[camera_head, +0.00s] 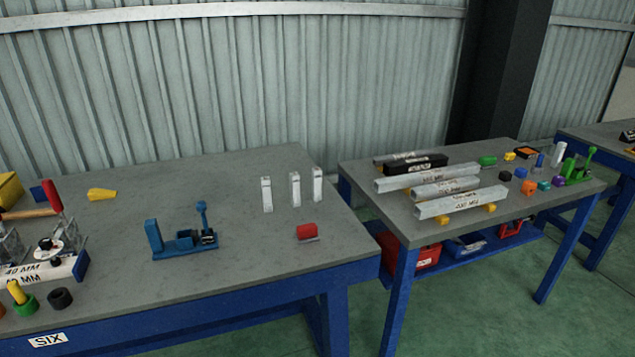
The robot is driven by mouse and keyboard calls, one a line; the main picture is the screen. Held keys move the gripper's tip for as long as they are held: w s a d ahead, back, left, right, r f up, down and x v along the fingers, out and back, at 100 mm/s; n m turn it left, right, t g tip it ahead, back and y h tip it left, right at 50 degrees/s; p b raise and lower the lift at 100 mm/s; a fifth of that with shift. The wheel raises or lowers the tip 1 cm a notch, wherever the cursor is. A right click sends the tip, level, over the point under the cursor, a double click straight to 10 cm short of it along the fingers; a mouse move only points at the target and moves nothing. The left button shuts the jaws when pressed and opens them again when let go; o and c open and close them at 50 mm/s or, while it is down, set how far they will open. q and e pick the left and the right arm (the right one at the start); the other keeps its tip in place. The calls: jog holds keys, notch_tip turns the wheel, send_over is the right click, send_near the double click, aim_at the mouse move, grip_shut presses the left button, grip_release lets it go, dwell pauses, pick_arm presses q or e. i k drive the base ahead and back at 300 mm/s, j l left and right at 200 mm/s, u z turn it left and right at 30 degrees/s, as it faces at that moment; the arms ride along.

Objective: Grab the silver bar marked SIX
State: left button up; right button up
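Several long silver bars lie side by side on the right table. The front silver bar (461,203) rests on yellow supports, with another bar (445,188) and a longer bar (427,177) behind it. Their dark lettering is too small to read, so I cannot tell which one says SIX. Short pale silver blocks stand upright on the left table: one (267,195), a second (295,190) and a third (317,185). A white label reading SIX (47,340) is on the left table's front edge. Neither gripper is in view.
The left table (240,255) holds a blue fixture (183,240), a red block (307,232) and clamps at its left end. A gap separates it from the right table (395,215), whose right end holds small coloured parts. A red bin (424,255) sits on its lower shelf.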

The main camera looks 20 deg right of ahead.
aim_at(316, 172)
jog(key=i+l, duration=0.1)
jog(key=l, duration=0.25)
jog(key=i+l, duration=0.1)
jog(key=l, duration=0.2)
jog(key=i+l, duration=0.1)
jog(key=l, duration=0.25)
jog(key=i+l+u, duration=0.1)
jog(key=l, duration=0.2)
